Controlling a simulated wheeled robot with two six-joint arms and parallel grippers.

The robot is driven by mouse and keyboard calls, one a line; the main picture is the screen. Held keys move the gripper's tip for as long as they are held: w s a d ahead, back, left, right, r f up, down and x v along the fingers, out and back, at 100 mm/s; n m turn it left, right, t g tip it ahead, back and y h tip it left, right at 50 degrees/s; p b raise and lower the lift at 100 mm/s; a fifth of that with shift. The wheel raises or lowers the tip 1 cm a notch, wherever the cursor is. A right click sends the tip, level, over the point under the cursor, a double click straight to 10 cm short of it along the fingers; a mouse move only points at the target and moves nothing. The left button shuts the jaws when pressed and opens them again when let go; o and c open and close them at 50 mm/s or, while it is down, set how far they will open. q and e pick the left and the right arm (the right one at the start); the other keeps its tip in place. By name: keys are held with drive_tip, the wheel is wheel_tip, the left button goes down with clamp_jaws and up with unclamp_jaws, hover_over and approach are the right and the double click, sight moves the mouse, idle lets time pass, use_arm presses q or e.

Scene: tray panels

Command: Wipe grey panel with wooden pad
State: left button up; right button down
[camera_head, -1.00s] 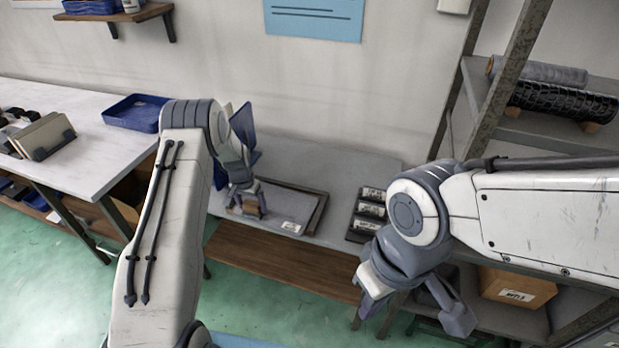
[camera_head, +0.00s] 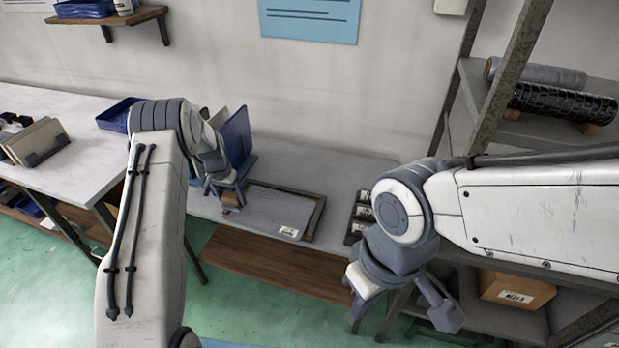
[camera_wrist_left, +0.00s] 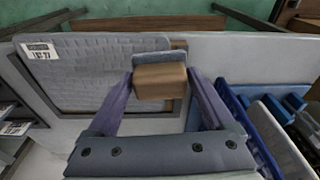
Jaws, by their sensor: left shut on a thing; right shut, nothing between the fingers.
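The grey panel (camera_head: 275,208) lies in a dark-framed tray (camera_head: 318,215) on the grey bench, with a white label at its front right corner. It also shows, with its rough surface, in the left wrist view (camera_wrist_left: 100,65). My left gripper (camera_head: 229,200) is shut on the wooden pad (camera_wrist_left: 160,81), a brown block with a grey face. The pad is at the panel's left end; I cannot tell whether it touches the surface. My right gripper (camera_head: 440,312) is shut and empty, away from the panel at the lower right.
A blue rack (camera_head: 236,140) with upright panels stands close behind my left gripper. Dark labelled blocks (camera_head: 358,212) sit right of the tray. A white table (camera_head: 75,140) is at the left and metal shelving (camera_head: 500,120) at the right.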

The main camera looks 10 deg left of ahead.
use_arm(q)
drive_tip(key=shift+r+p, duration=1.05)
drive_tip(key=shift+r, duration=1.15)
drive_tip(key=shift+s, duration=0.1)
